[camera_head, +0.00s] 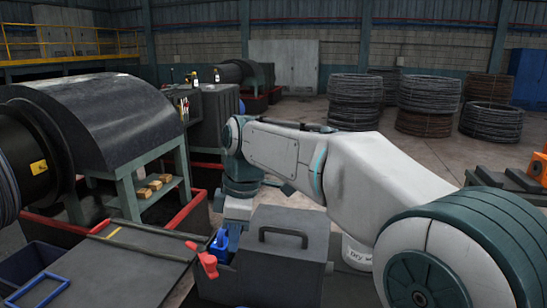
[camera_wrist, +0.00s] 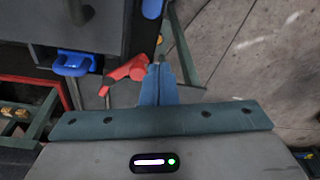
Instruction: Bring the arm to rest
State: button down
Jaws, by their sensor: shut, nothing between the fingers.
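My arm reaches from the lower right to the middle of the head view, and its wrist bends downward there. In the wrist view my gripper (camera_wrist: 158,72) shows as two blue-grey fingers pressed together, with nothing between them. In the head view the fingertips are hidden behind the dark box with a handle (camera_head: 285,235). A red lever-like part (camera_head: 205,260) stands at the left of that box. It also shows in the wrist view (camera_wrist: 126,75), just left of my fingertips in the picture; I cannot tell whether they touch.
A blue part (camera_head: 220,241) sits beside the box. A dark drum machine (camera_head: 105,115) with a red-edged base fills the left. A white bucket (camera_head: 357,252) stands partly behind my arm. Wire coils (camera_head: 355,100) stand at the back right. Open floor lies beyond my arm.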

jog(key=s+d+f+m+t+h, duration=0.1)
jog(key=s+d+f+m, duration=0.5)
jog(key=d, duration=0.6)
jog(key=s+d+f+m+t+h, duration=0.1)
jog(key=s+d+f+m+t, duration=0.1)
jog(key=s+d+f+m, duration=0.3)
jog(key=s+d+m, duration=0.4)
jog(key=d+m, duration=0.3)
jog(key=m, duration=0.1)
jog(key=shift+s+f, duration=0.35)
jog(key=shift+s, duration=0.05)
